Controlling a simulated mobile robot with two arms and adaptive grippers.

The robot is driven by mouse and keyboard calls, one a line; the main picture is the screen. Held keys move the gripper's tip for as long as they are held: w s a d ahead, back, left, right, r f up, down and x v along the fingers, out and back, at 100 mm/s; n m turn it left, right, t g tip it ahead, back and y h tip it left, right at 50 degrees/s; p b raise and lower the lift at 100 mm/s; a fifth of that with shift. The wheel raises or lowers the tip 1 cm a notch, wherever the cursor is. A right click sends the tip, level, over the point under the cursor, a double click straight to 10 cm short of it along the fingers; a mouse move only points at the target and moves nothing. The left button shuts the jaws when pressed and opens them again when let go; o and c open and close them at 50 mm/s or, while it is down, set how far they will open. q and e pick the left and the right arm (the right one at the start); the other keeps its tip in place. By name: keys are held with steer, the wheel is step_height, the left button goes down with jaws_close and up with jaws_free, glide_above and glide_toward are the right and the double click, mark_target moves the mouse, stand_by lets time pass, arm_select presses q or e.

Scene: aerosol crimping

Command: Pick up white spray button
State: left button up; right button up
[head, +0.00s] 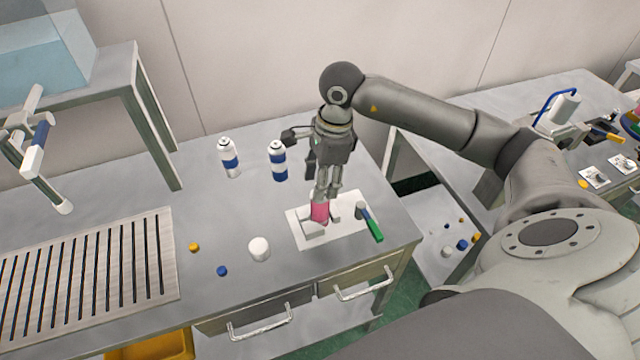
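A white rounded piece (259,248) lies on the grey table near its front edge. It is the only loose white piece on this tabletop; I cannot tell whether it is the spray button or a cap. My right gripper (326,197) points down, to the right of and behind the white piece, apart from it. Its fingertips are directly above or at a pink cylinder (319,212) in a white fixture plate (352,238). I cannot tell whether the fingers touch or grip the cylinder. My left gripper is out of view.
Two blue-and-white cans (230,158) (278,161) stand behind. A small yellow piece (194,247) and a blue piece (221,271) lie left of the white one. A green-handled tool (373,226) is at the plate's right. A slotted rack (90,268) covers the left.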

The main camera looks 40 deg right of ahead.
steer(key=c, duration=0.6)
steer(key=shift+r, duration=0.1)
steer(key=shift+c, duration=0.2)
steer(key=shift+w+r+b, duration=0.1)
steer(key=shift+r+b, duration=0.4)
steer(key=shift+b, duration=0.1)
steer(key=shift+c, duration=0.2)
steer(key=s+r+b, duration=0.1)
steer(key=r, duration=0.1)
steer(key=s+r+b, duration=0.1)
steer(key=r, duration=0.1)
steer(key=s+a+r+b, duration=0.1)
steer(key=s+r, duration=0.1)
steer(key=r, duration=0.1)
steer(key=shift+s, duration=0.1)
steer(key=s+r, duration=0.1)
steer(key=s, duration=0.2)
steer(key=s+a+r+b, duration=0.1)
steer(key=s+r, duration=0.1)
steer(key=s, duration=0.1)
steer(key=s+a+r+b, duration=0.1)
steer(key=s+r, duration=0.1)
steer(key=s, duration=0.1)
steer(key=shift+s+a, duration=0.25)
steer(key=shift+s, duration=0.05)
steer(key=shift+r, duration=0.1)
steer(key=shift+r+p, duration=1.9)
steer(key=shift+r, duration=0.2)
steer(key=shift+w+f, duration=0.1)
